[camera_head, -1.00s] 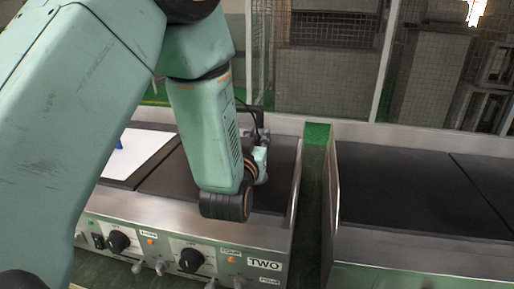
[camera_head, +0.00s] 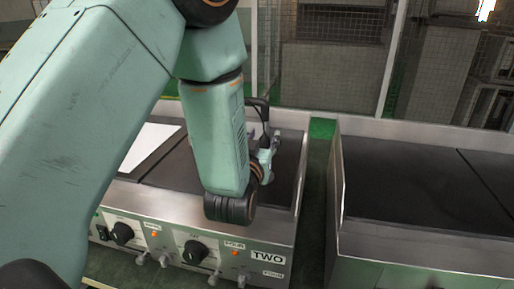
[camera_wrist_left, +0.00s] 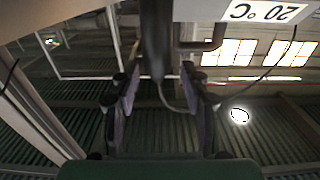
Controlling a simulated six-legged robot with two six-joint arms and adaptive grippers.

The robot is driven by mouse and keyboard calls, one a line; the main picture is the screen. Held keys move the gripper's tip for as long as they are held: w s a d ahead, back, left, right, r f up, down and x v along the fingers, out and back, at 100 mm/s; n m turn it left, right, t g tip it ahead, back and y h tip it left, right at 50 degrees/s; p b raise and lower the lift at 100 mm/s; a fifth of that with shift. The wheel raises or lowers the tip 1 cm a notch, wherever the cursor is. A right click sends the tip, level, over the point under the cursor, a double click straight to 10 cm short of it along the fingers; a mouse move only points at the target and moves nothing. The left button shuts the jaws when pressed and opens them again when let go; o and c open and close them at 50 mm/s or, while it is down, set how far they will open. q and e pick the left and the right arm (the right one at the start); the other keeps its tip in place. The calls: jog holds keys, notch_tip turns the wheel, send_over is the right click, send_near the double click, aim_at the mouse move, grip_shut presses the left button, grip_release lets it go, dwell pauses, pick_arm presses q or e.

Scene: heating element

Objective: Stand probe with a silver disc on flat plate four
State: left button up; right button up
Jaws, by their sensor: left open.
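Flat plate four (camera_head: 285,182) is the dark right-hand plate of the heating unit labelled TWO, with a FOUR label on its front. My left arm reaches over it. My left gripper (camera_head: 268,150) is partly hidden behind its own wrist, above or at the back of this plate. In the left wrist view the gripper (camera_wrist_left: 160,90) is open, its two fingers apart. The silver disc is not visible. My right gripper is not in view.
A white sheet (camera_head: 150,146) lies on the plate to the left. The unit's front carries black knobs (camera_head: 195,252) and small levers. A second heating unit (camera_head: 400,190) stands to the right across a narrow gap. A metal rim (camera_head: 301,180) edges plate four.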

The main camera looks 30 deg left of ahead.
pick_arm(q)
jog(key=p+v, duration=0.6)
jog(key=v, duration=0.5)
jog(key=shift+f, duration=0.15)
jog(key=shift+d, duration=0.1)
dwell(0.6)
